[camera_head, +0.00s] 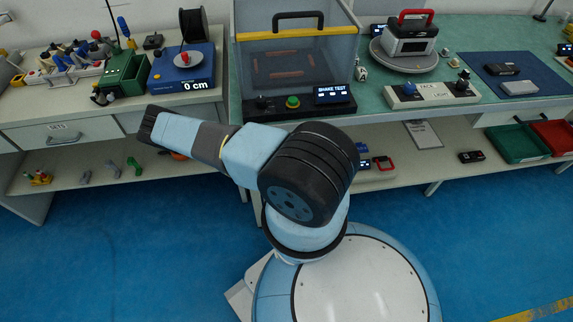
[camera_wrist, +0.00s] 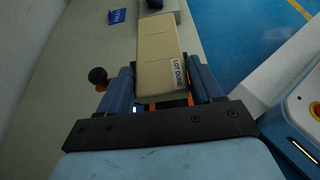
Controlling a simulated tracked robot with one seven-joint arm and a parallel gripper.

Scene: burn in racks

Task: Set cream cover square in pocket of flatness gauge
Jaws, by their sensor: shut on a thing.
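A cream cover (camera_wrist: 160,58), a long block with a printed label on its near end, is between the fingers of my gripper (camera_wrist: 158,72) in the wrist view. The gripper is shut on it, with one dark blue finger along each side. The cover's far end lies close to a grey block in the picture; I cannot tell if they touch. In the head view my arm reaches left toward the left bench, and the cover cannot be made out there. I cannot identify the flatness gauge or its pocket with certainty in either view.
In the wrist view a grey block (camera_wrist: 172,7), a blue tag (camera_wrist: 117,16) and a black knob (camera_wrist: 98,76) are nearby. In the head view a blue "0 cm" unit (camera_head: 203,75), a green box (camera_head: 124,78) and a clear-sided shake test box (camera_head: 295,60) stand on the benches.

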